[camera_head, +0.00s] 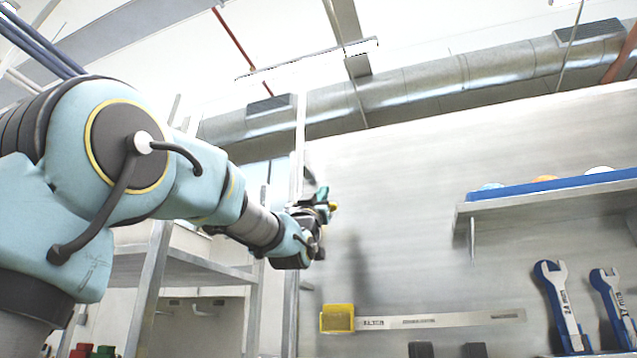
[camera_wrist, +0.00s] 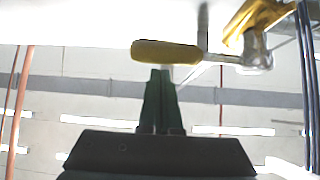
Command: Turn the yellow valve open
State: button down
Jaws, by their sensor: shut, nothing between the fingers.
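My gripper (camera_wrist: 161,74) shows in the wrist view with its green fingers together and nothing between them. The yellow valve handle (camera_wrist: 165,53) lies across the picture just beyond the fingertips; I cannot tell whether they touch it. The handle's right end joins a silver valve body (camera_wrist: 254,54) near a yellow pipe piece (camera_wrist: 256,16). In the head view my gripper (camera_head: 322,194) is at the end of the raised arm, in front of the grey panel. A small yellow spot (camera_head: 333,206) shows beside it, perhaps the valve handle; the rest of the valve is hidden there.
The grey wall panel (camera_head: 420,240) carries a yellow-ended metal strip (camera_head: 440,320), blue-and-silver wrenches (camera_head: 562,300) and a shelf with a blue tray (camera_head: 550,188). A metal rack (camera_head: 190,262) stands at the left, below my arm. Dark cables (camera_wrist: 304,80) run along the wrist view's right edge.

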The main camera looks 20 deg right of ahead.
jog(key=shift+w+d+f, duration=0.1)
jog(key=shift+w+f, duration=0.05)
jog(key=shift+f, duration=0.95)
jog(key=shift+f, duration=0.15)
jog(key=shift+f+m+g+h+b, duration=0.2)
jog(key=shift+m+g+h+b, duration=0.25)
jog(key=shift+m+g+h, duration=0.4)
jog(key=shift+f+m, duration=0.1)
jog(key=shift+m, duration=0.25)
jog(key=w+a+f+m+g+y+b, duration=0.1)
jog(key=f+m+g, duration=0.3)
jog(key=m+g, duration=0.5)
jog(key=w+a+f+m+g+y+b, duration=0.1)
jog(key=w+a+f+m+g, duration=0.3)
jog(key=m+g, duration=0.5)
jog(key=m, duration=0.4)
jog(key=shift+w+a+f, duration=0.15)
jog(key=shift+a, duration=0.2)
